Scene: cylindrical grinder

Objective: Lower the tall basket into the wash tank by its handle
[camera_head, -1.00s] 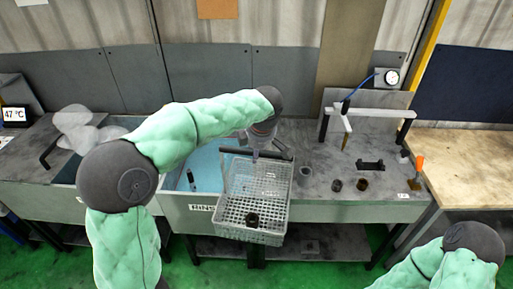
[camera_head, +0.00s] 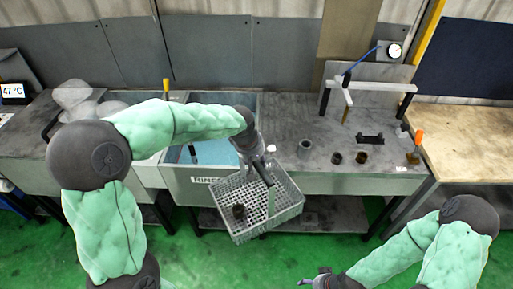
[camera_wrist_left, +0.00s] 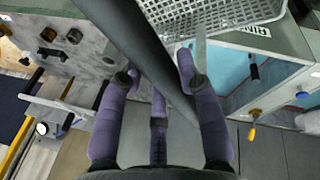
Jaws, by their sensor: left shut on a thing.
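The tall wire-mesh basket (camera_head: 222,206) hangs tilted and turned, in front of the rinse tank and bench edge. A dark part (camera_head: 239,211) lies inside it. My left gripper (camera_head: 262,170) is shut on the basket's dark handle bar, which runs between the purple fingers (camera_wrist_left: 158,105) in the left wrist view; the basket mesh (camera_wrist_left: 215,12) shows beyond. The tank labelled RINSE (camera_head: 180,185) holds blue liquid behind the basket. A vessel lies left of it, largely hidden by my left arm; I cannot tell its label. My right gripper (camera_head: 318,279) is low at the bottom, its jaws unclear.
A 47 °C display (camera_head: 14,91) stands at the far left near pale, steam-like blobs (camera_head: 85,98). The grey bench right of the tank carries a white-armed fixture (camera_head: 345,92), a gauge (camera_head: 394,50) and several small dark parts. A wooden table (camera_head: 470,150) stands at the right.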

